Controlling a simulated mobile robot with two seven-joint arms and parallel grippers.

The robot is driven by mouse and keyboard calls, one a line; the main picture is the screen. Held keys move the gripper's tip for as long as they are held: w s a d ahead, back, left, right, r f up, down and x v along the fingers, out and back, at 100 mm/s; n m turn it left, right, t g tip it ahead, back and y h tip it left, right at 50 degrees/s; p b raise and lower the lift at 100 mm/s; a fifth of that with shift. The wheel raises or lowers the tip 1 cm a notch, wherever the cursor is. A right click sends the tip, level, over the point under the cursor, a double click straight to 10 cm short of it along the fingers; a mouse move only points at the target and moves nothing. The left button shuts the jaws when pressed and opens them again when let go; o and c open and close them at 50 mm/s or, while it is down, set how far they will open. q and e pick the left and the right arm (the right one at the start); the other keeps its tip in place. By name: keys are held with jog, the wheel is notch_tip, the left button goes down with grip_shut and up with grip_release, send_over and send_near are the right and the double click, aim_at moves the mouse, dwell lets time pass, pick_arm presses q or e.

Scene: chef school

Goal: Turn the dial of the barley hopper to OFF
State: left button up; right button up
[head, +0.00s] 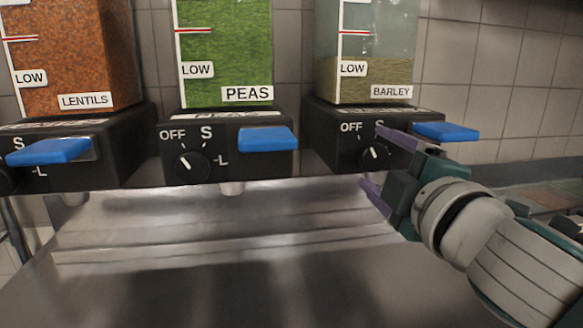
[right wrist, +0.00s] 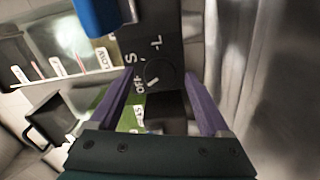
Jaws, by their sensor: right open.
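The barley hopper (head: 367,80) stands at the right of the head view, with a low level of grain. Its black dial (head: 374,158) sits on the housing below, with OFF at its upper left and S above it. The dial also shows in the right wrist view (right wrist: 160,73). It bears a pale pointer mark; I cannot tell its exact setting. My right gripper (head: 370,157) is open, its purple fingers in front of the dial, one above and one below in the head view. In the right wrist view the dial lies beyond and between the fingertips. I cannot tell contact. My left gripper is not in view.
A blue lever (head: 446,132) sticks out right of the barley dial, close to my upper finger. The peas hopper (head: 226,60) and lentils hopper (head: 68,60) stand to the left with their own dials and levers. The steel counter (head: 200,270) below is clear.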

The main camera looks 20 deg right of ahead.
jog(key=b+v, duration=0.1)
jog(key=v, duration=0.8)
